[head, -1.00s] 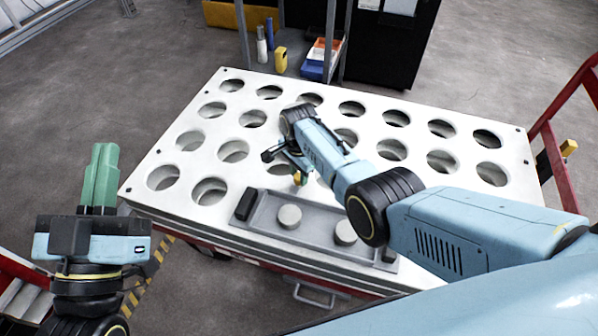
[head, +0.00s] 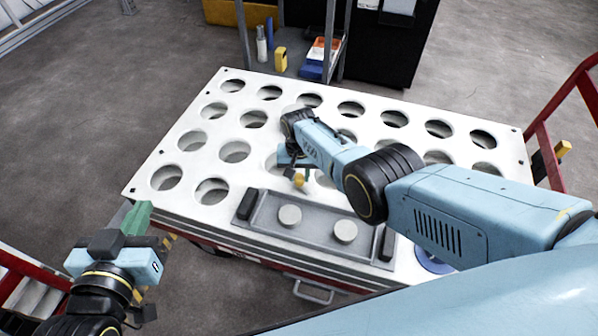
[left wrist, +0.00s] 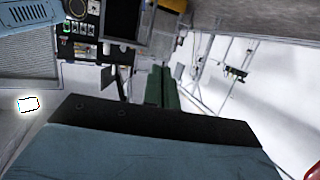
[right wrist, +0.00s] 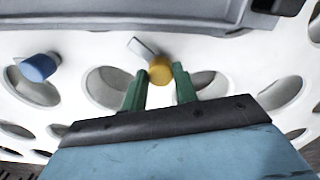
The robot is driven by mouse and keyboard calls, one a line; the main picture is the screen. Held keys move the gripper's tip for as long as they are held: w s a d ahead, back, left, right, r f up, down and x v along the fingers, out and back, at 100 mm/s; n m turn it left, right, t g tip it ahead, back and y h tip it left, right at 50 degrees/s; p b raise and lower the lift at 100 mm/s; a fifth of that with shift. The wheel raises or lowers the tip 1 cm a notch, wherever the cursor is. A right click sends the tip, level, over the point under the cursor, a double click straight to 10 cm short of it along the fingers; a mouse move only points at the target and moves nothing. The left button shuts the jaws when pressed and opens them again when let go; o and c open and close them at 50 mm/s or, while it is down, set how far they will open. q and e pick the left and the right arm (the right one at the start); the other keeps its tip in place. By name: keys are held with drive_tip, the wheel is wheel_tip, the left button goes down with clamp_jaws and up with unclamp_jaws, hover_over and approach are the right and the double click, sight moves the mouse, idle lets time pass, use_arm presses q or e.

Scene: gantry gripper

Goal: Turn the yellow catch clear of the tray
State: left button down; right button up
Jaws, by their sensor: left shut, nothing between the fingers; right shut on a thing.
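The yellow catch (head: 299,181) is on the white perforated plate (head: 165,150), just beyond the far edge of the grey tray (head: 318,232). In the right wrist view its round yellow knob (right wrist: 160,70) has a short grey bar (right wrist: 141,47) angled up and left toward the tray; whether the bar overlaps the tray edge I cannot tell. My right gripper (right wrist: 159,76) is shut on the yellow knob with its green fingers either side. My left gripper (head: 138,213) is shut and empty, off the plate's near left corner.
Two round pale pucks (head: 290,216) sit in the tray between black end blocks. A blue knob (right wrist: 40,67) stands on the plate in the right wrist view. A blue disc (head: 435,262) shows right of the tray, partly behind my right arm. Red rails (head: 560,130) stand right.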

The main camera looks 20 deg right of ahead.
drive_tip(key=n, duration=0.4)
use_arm(q)
drive_tip(key=shift+s+a+f+g, duration=0.15)
drive_tip(key=shift+f+g, duration=0.15)
drive_tip(key=shift+f, duration=0.1)
drive_tip(key=shift+s+a+f+g, duration=0.1)
drive_tip(key=shift+s+f+g, duration=0.05)
drive_tip(key=shift+f+g, duration=0.2)
use_arm(e)
drive_tip(key=shift+n, duration=1.9)
use_arm(q)
drive_tip(key=shift+f, duration=0.1)
use_arm(e)
drive_tip(key=o, duration=1)
drive_tip(key=shift+c, duration=0.2)
